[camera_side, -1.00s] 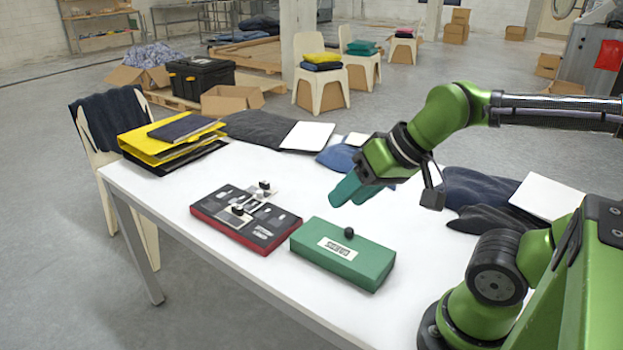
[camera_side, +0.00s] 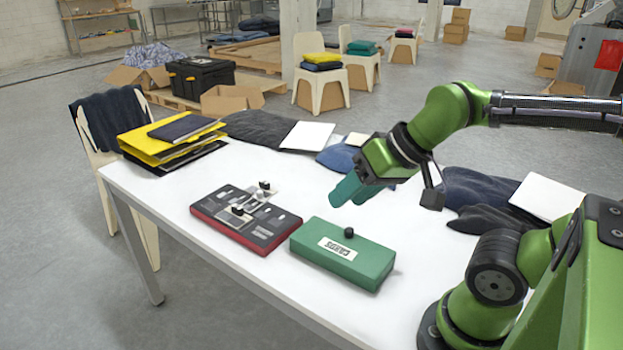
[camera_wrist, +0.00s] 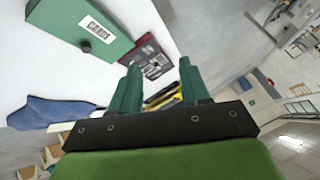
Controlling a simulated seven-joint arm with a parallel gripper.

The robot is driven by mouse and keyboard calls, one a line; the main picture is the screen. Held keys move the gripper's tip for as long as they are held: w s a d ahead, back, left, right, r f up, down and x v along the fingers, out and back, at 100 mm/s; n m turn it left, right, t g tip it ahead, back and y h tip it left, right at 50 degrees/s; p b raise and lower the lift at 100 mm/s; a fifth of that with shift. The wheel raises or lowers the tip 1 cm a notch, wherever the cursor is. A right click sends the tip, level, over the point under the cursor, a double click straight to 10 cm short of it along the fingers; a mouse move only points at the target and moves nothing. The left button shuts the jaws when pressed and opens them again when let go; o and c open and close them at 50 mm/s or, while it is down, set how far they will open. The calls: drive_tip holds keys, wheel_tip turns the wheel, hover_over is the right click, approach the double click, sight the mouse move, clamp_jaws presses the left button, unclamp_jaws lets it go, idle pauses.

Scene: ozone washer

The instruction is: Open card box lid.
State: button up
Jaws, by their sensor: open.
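The green card box (camera_side: 343,262) lies on the white table, its lid closed, with a label reading CARDS and a small black knob (camera_side: 349,232) on top. In the wrist view the card box (camera_wrist: 72,28) shows at the upper left, with its knob (camera_wrist: 86,46) near its lower edge. My gripper (camera_side: 348,192) is above the table, behind and above the box, apart from it. In the wrist view its two green fingers (camera_wrist: 158,85) are spread with nothing between them.
A black and red tray (camera_side: 245,217) with small dark parts sits left of the box. Yellow and dark folders (camera_side: 170,140) lie at the table's far left. Folded dark and blue cloths (camera_side: 338,158) and white sheets line the back.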

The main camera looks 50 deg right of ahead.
drive_tip(key=shift+o, duration=0.4)
drive_tip(key=n+g+h, duration=0.1)
drive_tip(key=g+h, duration=0.1)
drive_tip(key=g, duration=0.5)
hover_over(349, 230)
wheel_tip(349, 230, down, 3)
wheel_tip(349, 230, down, 17)
drive_tip(key=shift+r, duration=0.15)
clamp_jaws()
